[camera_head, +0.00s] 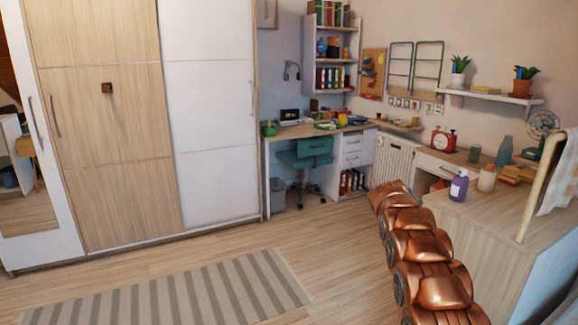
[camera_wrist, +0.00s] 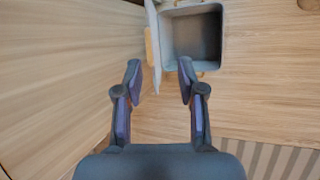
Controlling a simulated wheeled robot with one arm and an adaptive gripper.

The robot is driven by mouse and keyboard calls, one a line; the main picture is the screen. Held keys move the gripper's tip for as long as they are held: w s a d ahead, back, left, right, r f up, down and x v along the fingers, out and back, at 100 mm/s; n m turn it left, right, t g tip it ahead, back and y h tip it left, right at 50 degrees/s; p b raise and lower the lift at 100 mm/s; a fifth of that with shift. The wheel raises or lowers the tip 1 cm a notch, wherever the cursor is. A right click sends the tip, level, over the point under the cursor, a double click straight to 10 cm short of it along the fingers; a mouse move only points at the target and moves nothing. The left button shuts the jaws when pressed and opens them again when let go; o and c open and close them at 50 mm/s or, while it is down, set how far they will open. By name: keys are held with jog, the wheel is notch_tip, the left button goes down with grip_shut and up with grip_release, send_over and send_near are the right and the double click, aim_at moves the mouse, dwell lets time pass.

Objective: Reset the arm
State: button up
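My gripper (camera_wrist: 160,75) shows in the wrist view with its two dark, purple-padded fingers spread apart. Nothing is between the fingertips. In the head view my copper-coloured arm rises from the bottom right and reaches toward the room; the gripper fingers are hidden there. In the wrist view an open grey box-like container (camera_wrist: 192,38) lies beyond the fingertips, with a pale panel and a light wooden piece at its left side. Its visible inside looks empty. I cannot tell whether the fingertips touch it.
A wooden counter (camera_head: 479,215) with bottles stands right of my arm. A desk (camera_head: 290,131) with a teal chair (camera_head: 306,153) is at the back. A large wardrobe (camera_head: 120,130) fills the left. A striped rug (camera_head: 190,292) lies on open wooden floor.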

jog(key=s+a+r+m+y, duration=0.1)
jog(key=s+a+r, duration=0.2)
jog(key=s, duration=0.4)
jog(key=s+a+r+y, duration=0.1)
jog(key=s+a+r, duration=0.3)
jog(key=s, duration=0.3)
jog(key=s+a+r+m, duration=0.1)
jog(key=s+a+r, duration=0.2)
jog(key=s, duration=0.4)
jog(key=s+a+f+m+y, duration=0.1)
jog(key=s+a, duration=0.2)
jog(key=s, duration=0.6)
jog(key=s+a+y, duration=0.1)
jog(key=s+a, duration=0.3)
jog(key=s, duration=0.5)
jog(key=s+a+f+m+y, duration=0.1)
jog(key=s+a, duration=0.2)
jog(key=s, duration=0.7)
jog(key=s+p+v, duration=0.2)
jog(key=p+v, duration=0.6)
jog(key=v, duration=0.1)
jog(key=s+p+v, duration=0.1)
jog(key=p+v, duration=0.8)
jog(key=shift+r+t, duration=0.3)
jog(key=shift+r, duration=0.05)
